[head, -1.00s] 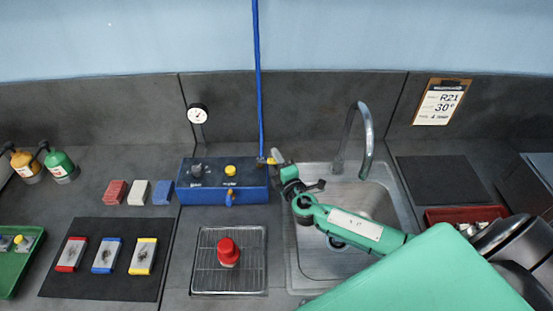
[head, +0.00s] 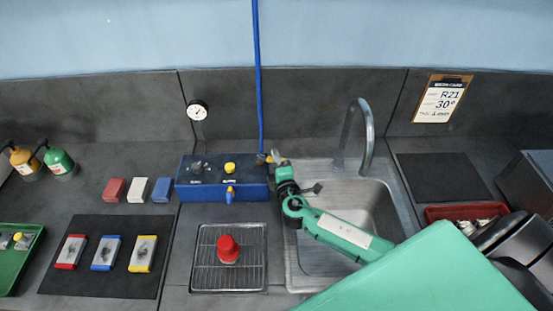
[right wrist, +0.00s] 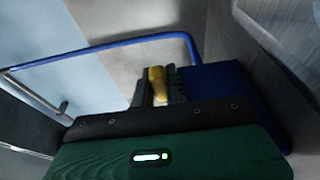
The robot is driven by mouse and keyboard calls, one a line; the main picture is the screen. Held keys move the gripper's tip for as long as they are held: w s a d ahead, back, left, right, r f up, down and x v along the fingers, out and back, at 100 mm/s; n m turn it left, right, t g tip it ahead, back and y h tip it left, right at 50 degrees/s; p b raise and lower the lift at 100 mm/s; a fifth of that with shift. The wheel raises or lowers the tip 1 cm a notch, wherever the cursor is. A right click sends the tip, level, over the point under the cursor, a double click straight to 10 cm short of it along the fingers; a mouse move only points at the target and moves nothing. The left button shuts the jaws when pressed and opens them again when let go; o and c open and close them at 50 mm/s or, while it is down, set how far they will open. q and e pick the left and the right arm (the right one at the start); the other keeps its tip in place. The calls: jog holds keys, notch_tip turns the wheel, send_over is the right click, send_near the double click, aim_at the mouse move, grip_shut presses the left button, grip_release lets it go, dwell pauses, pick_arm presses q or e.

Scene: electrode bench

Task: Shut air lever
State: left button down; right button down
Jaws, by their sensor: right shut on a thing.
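The blue control box (head: 222,190) stands against the back of the bench, with the blue air hose (head: 259,90) coming down to its right end. My right gripper (head: 274,158) is at that end, where the hose meets the box. In the right wrist view the yellow air lever (right wrist: 157,84) is between the dark fingers of my right gripper (right wrist: 160,92), which is shut on it. In the head view the gripper mostly hides the lever. My left gripper is not in view.
A sink with a curved faucet (head: 369,135) lies right of the box, under my right arm. A gauge (head: 197,110) hangs on the wall.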

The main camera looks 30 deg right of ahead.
jog(key=shift+s+a+m+g+h, duration=0.2)
jog(key=shift+m+g+h, duration=0.1)
jog(key=shift+m+h, duration=0.55)
jog(key=shift+n, duration=0.25)
jog(key=c, duration=1.4)
grip_release()
jog(key=b+v, duration=0.2)
jog(key=v, duration=1.2)
jog(key=shift+w+f, duration=0.1)
